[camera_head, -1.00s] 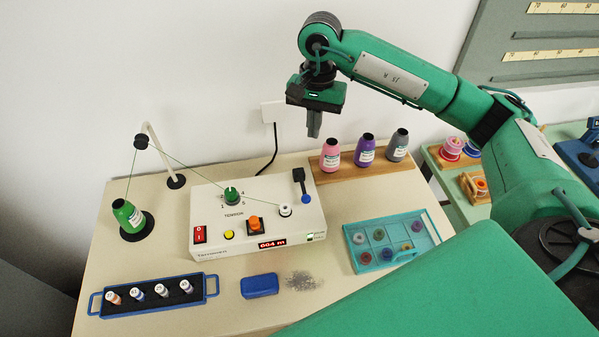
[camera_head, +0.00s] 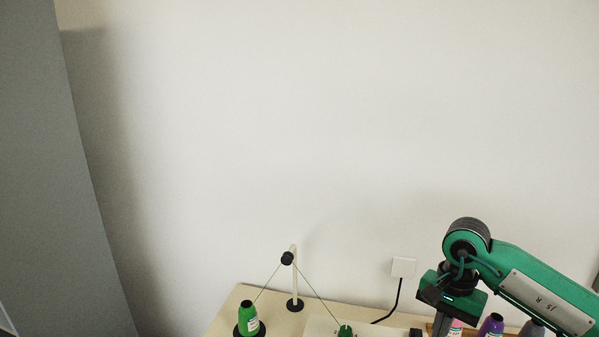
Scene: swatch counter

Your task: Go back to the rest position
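My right arm comes in from the right edge, bent over the counter's back right. My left arm and gripper are out of view.
The counter (camera_head: 226,315) shows only along the bottom.

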